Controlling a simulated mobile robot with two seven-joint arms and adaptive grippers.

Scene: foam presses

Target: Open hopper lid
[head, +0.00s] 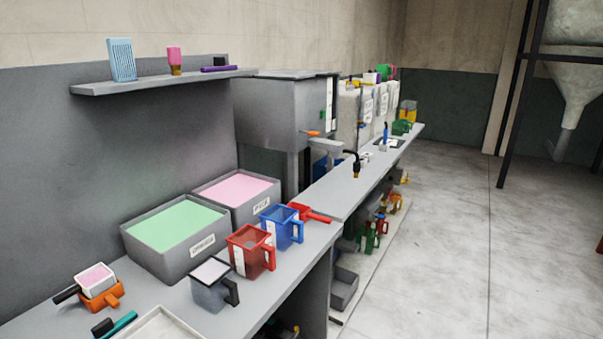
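A pale conical hopper (572,75) hangs in a dark frame at the upper right, narrowing to a spout. Its top is cut off by the picture edge, so no lid shows on it. A large grey box-shaped machine (275,112) stands at the back of the bench, with a flat top that looks closed. I cannot tell which of these bears the hopper lid. An orange handle (313,133) shows near its front corner. Neither of my grippers is in view.
The grey bench (318,236) runs away from me. It holds a green-filled bin (178,224), a pink-filled bin (235,188), a red jug (252,252), a blue jug (283,225) and a grey jug (211,288). A shelf (160,82) hangs above. The floor (440,255) at right is clear.

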